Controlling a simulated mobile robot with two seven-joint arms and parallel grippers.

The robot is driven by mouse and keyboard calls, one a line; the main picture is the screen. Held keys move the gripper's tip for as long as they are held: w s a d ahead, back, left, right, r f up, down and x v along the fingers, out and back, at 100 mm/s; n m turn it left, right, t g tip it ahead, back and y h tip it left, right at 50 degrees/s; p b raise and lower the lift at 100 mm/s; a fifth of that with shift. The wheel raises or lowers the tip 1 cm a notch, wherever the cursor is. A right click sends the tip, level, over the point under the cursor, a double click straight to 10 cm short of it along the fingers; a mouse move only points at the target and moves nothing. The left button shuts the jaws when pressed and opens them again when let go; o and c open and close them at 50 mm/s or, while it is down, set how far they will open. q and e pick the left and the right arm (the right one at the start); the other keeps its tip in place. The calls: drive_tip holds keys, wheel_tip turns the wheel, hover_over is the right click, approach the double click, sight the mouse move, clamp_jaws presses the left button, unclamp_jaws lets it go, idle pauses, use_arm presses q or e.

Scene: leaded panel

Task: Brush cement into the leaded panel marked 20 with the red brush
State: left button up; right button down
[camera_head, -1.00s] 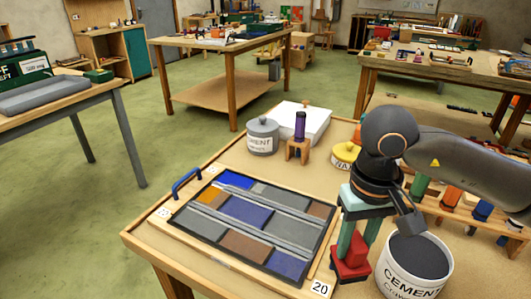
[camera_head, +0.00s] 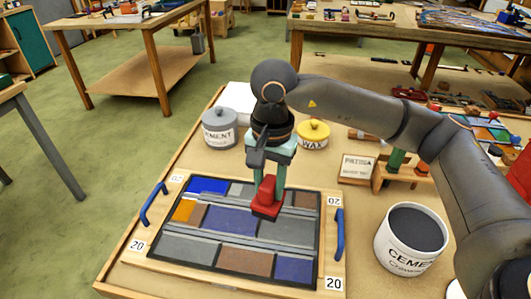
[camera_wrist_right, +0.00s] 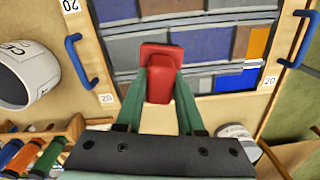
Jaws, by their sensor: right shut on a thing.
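The leaded panel (camera_head: 185,246) lies flat in a wooden frame with several labels reading 20. It has blue, grey, brown and orange panes between grey lead strips. My right gripper (camera_head: 268,186) is shut on the red brush (camera_head: 266,205), which is over the right part of the panel. The red brush (camera_wrist_right: 160,62) also shows between the fingers in the right wrist view. I cannot tell whether its underside touches the panel. The white tub of dark cement (camera_head: 415,228) stands open to the right of the panel. My left gripper is not in view.
Blue handles (camera_head: 339,234) stand on both sides of the frame. Behind it are a grey lidded cement pot (camera_head: 219,128) and a yellow wax tin (camera_head: 313,135). A wooden rack (camera_head: 405,178) and a small sign (camera_head: 357,168) stand at the right.

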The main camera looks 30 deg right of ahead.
drive_tip(key=m, duration=0.1)
drive_tip(key=w+m+p, duration=0.1)
drive_tip(key=m, duration=0.2)
drive_tip(key=shift+w+d+r+m, duration=0.25)
drive_tip(key=shift+w+r+m, duration=0.05)
drive_tip(key=shift+m, duration=0.1)
drive_tip(key=m, duration=0.1)
drive_tip(key=w+m+p, duration=0.1)
drive_tip(key=m, duration=0.1)
drive_tip(key=m+p, duration=0.1)
drive_tip(key=shift+w+d+m, duration=0.2)
drive_tip(key=shift+d+m, duration=0.1)
drive_tip(key=shift+d, duration=0.05)
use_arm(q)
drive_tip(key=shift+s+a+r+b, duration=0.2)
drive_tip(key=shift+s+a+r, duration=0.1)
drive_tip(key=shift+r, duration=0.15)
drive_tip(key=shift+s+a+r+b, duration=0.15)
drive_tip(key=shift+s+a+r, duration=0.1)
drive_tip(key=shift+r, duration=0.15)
use_arm(e)
drive_tip(key=shift+w+d+f+m, duration=0.4)
drive_tip(key=shift+f+m, duration=0.65)
drive_tip(key=shift+m, duration=0.75)
drive_tip(key=shift+w+d+f+m, duration=0.2)
drive_tip(key=shift+w+f+m, duration=0.35)
drive_tip(key=shift+f+m, duration=0.85)
drive_tip(key=shift+w+d+f+m, duration=0.3)
drive_tip(key=shift+w+f+m, duration=0.3)
drive_tip(key=shift+m, duration=1.6)
